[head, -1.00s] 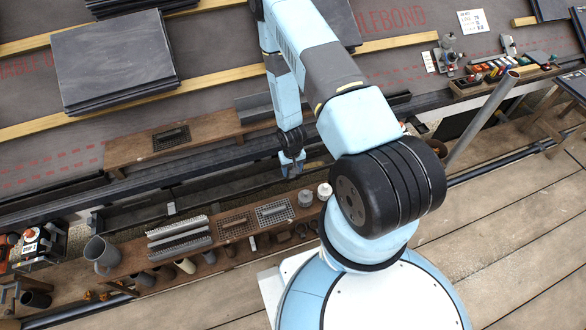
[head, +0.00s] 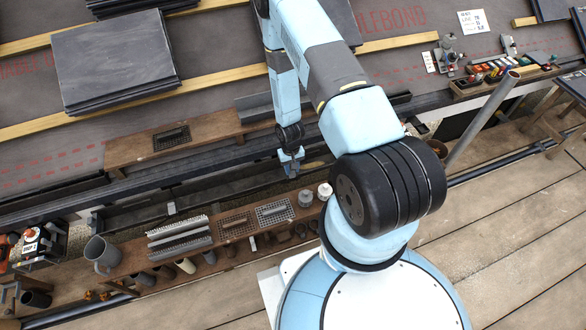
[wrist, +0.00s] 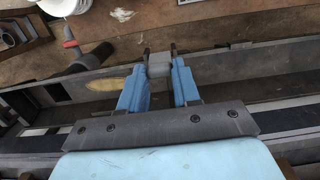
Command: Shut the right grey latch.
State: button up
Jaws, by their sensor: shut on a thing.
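The right grey latch (wrist: 159,66) is a small pale grey block on the near wall of the long dark gutter trough (wrist: 265,95). In the wrist view my gripper (wrist: 158,72) has its blue fingers on both sides of the block, with their dark tips against it. In the head view my gripper (head: 291,168) points down at the trough, and it hides the latch there. Another small light grey piece, probably the left latch (head: 171,208), sits on the trough further left.
A wooden plank (head: 125,153) lies beyond the trough. A slate stack (head: 115,60) lies on the roof.

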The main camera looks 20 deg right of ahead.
jog(key=shift+w+f+g, duration=0.2)
jog(key=shift+w+g, duration=0.55)
jog(key=shift+g, duration=0.45)
jog(key=shift+w+f+g, duration=0.2)
jog(key=shift+w+g, duration=0.55)
jog(key=shift+g, duration=0.45)
jog(key=o, duration=1.1)
jog(key=shift+c, duration=0.2)
jog(key=v, duration=1.3)
jog(key=shift+w+r, duration=0.15)
jog(key=shift+w, duration=0.2)
